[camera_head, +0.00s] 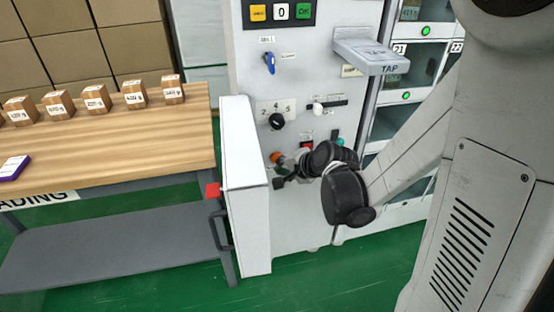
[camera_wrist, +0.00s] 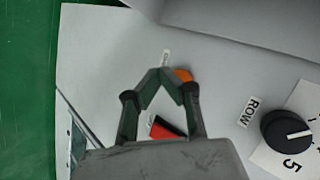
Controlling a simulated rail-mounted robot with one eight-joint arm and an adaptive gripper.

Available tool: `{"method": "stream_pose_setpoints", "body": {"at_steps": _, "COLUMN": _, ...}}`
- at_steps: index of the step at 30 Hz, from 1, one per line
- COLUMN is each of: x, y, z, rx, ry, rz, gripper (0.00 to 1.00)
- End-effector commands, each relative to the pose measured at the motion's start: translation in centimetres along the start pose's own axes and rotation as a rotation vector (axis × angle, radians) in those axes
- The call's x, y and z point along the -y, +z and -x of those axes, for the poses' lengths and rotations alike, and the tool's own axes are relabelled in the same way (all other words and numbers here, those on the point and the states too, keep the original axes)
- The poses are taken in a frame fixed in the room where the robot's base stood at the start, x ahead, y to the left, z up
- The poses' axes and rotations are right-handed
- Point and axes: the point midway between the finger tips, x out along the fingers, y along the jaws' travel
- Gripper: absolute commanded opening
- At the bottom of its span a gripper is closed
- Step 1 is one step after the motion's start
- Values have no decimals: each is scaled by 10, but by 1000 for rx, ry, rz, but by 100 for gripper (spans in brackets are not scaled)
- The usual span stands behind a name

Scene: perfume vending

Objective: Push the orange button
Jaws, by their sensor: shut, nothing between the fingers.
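The orange button (camera_head: 276,157) is a small round button low on the white machine panel. In the wrist view the orange button (camera_wrist: 184,74) shows just to the right of the fingertips of my gripper (camera_wrist: 162,76) and is partly hidden by a finger. The fingertips are together and hold nothing. In the head view my gripper (camera_head: 279,182) is dark and sits just below the orange button, in front of the panel. I cannot tell whether it touches the button or the panel.
A red rocker switch (camera_wrist: 167,128) shows between the finger links in the wrist view. A black dial (camera_wrist: 287,131) is to the right, by a ROW label. An open white door (camera_head: 244,190) stands left of the panel. A wooden table (camera_head: 120,140) holds several small boxes.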

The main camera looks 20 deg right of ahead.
Motion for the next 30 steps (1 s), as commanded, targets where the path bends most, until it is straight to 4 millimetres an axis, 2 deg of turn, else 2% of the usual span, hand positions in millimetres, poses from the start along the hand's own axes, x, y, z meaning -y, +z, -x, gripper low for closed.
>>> {"method": "stream_pose_setpoints", "body": {"at_steps": 8, "x": 6, "y": -6, "z": -9, "rx": 0, "ry": 0, "rz": 0, "gripper": 0}}
{"method": "stream_pose_setpoints", "body": {"at_steps": 30, "x": 6, "y": -6, "z": -8, "rx": 0, "ry": 0, "rz": 0, "gripper": 0}}
